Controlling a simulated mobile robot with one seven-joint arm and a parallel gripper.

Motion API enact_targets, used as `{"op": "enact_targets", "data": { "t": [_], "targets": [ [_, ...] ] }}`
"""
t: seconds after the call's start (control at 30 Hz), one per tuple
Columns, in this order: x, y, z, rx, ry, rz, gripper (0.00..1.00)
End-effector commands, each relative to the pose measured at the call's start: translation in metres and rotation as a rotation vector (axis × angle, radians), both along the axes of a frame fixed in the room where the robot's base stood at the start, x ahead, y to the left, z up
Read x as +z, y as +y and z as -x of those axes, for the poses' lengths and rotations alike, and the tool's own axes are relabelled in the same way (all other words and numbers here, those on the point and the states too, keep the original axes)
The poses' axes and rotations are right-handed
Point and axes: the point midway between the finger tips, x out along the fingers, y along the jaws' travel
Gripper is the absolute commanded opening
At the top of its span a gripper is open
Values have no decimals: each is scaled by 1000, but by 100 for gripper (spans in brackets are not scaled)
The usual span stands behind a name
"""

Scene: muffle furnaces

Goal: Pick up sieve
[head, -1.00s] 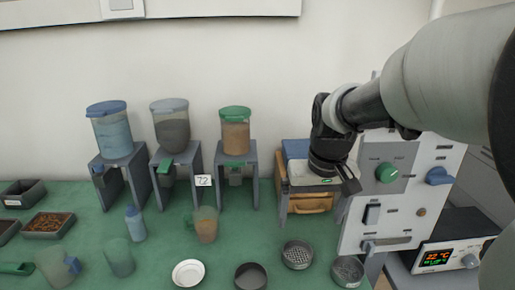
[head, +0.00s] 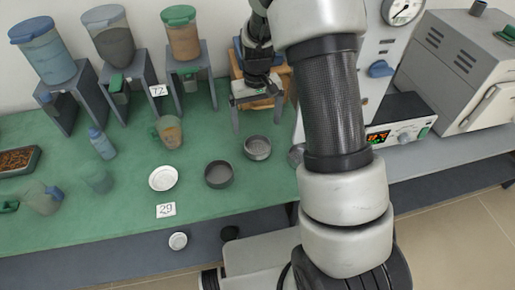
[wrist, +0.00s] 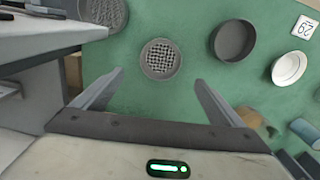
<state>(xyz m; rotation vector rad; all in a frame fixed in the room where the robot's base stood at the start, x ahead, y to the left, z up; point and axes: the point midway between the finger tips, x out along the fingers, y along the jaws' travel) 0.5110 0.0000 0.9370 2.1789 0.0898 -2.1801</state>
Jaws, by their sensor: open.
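A round grey sieve with a coarse mesh (wrist: 161,58) lies on the green bench mat, just beyond my fingertips in the wrist view. It also shows in the head view (head: 257,149). A second round vessel with a fine mesh floor (wrist: 104,12) is cut off at the wrist view's top left; in the head view my arm partly hides it (head: 296,155). My gripper (wrist: 159,78) is open and empty, its fingers spread to either side of the coarse sieve in the picture. In the head view my gripper (head: 257,118) is behind the sieve; its height is hard to judge.
A plain dark pan (head: 218,174) and a white dish (head: 163,178) stand left of the sieve. A jug (head: 169,132), bottle (head: 102,143) and hoppers on stands (head: 184,38) are farther left and back. A control unit (head: 398,122) stands right.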

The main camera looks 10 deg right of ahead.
Motion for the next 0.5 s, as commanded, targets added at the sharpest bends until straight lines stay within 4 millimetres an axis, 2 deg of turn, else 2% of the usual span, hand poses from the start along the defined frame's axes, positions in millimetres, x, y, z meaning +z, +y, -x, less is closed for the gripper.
{"op": "enact_targets", "data": {
  "t": [0.1, 0.37, 0.5],
  "targets": [
    [-21, 0, 1, 1, 3, 0, 92],
    [-39, 0, 3, 1, 2, 0, 92],
    [-59, -1, 11, 0, 4, 0, 92]
  ]
}}
